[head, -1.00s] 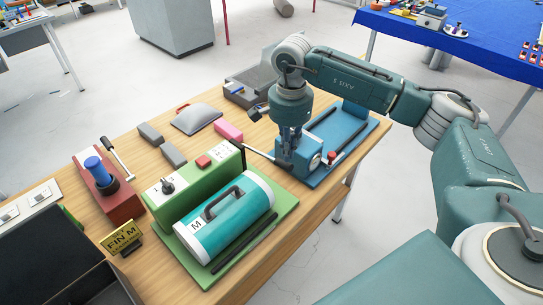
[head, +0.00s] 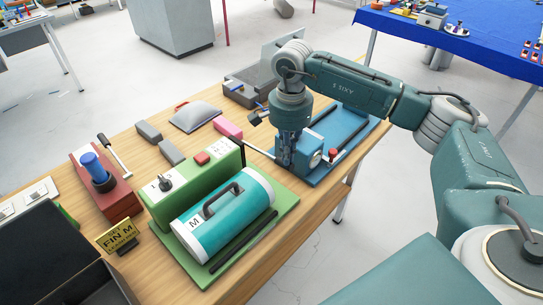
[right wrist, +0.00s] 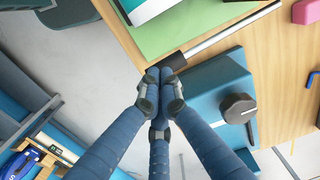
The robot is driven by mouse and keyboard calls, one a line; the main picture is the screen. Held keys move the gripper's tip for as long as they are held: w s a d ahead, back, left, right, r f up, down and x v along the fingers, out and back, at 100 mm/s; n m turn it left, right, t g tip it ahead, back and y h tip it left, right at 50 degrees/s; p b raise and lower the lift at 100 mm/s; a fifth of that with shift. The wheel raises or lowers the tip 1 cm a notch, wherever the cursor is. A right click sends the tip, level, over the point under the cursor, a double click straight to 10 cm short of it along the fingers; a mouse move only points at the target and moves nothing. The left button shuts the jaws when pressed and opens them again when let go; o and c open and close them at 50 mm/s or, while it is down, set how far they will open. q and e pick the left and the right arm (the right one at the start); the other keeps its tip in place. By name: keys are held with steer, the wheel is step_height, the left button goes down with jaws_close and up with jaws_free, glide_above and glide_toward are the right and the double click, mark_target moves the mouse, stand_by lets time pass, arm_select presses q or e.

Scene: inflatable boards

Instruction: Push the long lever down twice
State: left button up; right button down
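The long lever (right wrist: 220,38) is a thin silver rod with a black grip (right wrist: 174,61) at its end. In the head view the rod (head: 259,151) runs from beside the green machine toward the blue machine (head: 312,158). My right gripper (right wrist: 158,76) has its blue fingers drawn together, with nothing seen between them. Its tips are right beside the black grip in the wrist view; I cannot tell whether they touch it. In the head view this gripper (head: 285,163) points down in front of the blue machine and hides part of it. My left gripper is not in view.
A green machine with a teal cylinder (head: 225,225) stands left of the blue machine. A red box (head: 117,201) with a shorter black-handled lever (head: 115,155) is farther left. Pink (head: 228,127) and grey blocks (head: 148,131) lie behind. The wooden table's front edge is close.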

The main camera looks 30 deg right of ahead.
steer(key=shift+f+b, duration=3.15)
steer(key=shift+f, duration=1.2)
steer(key=shift+r, duration=0.25)
steer(key=shift+r, duration=0.1)
steer(key=shift+r+p, duration=3.9)
steer(key=shift+r, duration=2.3)
step_height(320, 180, up, 5)
steer(key=m+p, duration=0.5)
steer(key=shift+m, duration=0.5)
steer(key=shift+f+b, duration=2.2)
steer(key=shift+f, duration=1.1)
